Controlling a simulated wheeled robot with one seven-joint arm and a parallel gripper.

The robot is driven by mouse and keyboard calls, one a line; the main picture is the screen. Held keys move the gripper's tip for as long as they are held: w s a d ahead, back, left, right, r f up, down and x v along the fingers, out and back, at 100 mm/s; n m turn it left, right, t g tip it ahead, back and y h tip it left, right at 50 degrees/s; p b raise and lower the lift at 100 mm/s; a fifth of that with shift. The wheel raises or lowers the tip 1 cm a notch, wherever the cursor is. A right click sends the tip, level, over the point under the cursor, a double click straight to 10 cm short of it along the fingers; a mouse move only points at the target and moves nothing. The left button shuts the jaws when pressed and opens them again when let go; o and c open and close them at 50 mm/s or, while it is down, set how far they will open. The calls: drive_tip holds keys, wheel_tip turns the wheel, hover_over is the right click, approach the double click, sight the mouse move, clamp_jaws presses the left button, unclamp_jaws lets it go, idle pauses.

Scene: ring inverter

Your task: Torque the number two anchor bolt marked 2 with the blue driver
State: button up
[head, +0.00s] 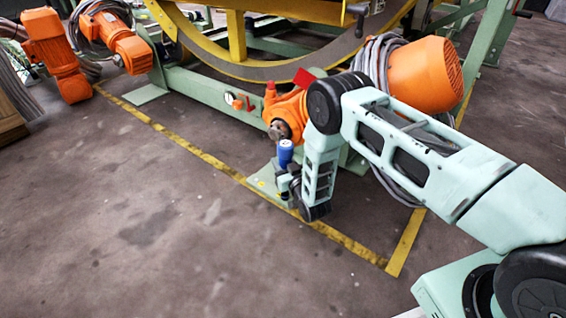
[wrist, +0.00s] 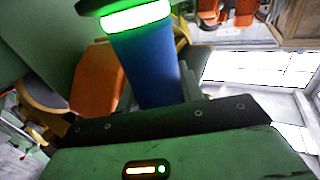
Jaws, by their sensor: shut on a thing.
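The blue driver (head: 285,153) stands roughly upright in my gripper (head: 285,175), low over the light green foot plate (head: 262,181) of the ring machine. In the wrist view the driver (wrist: 147,72) rises from between my jaws, with a bright green glowing ring (wrist: 137,15) near its top. My gripper is shut on the driver. The driver's lower end is hidden by my gripper and wrist, so I cannot tell whether it touches a bolt. The anchor bolt marked 2 cannot be made out in either view.
An orange motor (head: 290,110) sits close behind my gripper, and a larger one (head: 425,75) with grey hoses is behind my arm. The yellow ring frame (head: 240,66) stands at the back. A yellow floor line (head: 200,153) crosses open concrete floor (head: 130,220) at left.

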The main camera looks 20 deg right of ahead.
sight(285, 147)
drive_tip(key=shift+r+p, duration=2.25)
drive_tip(key=shift+r, duration=0.35)
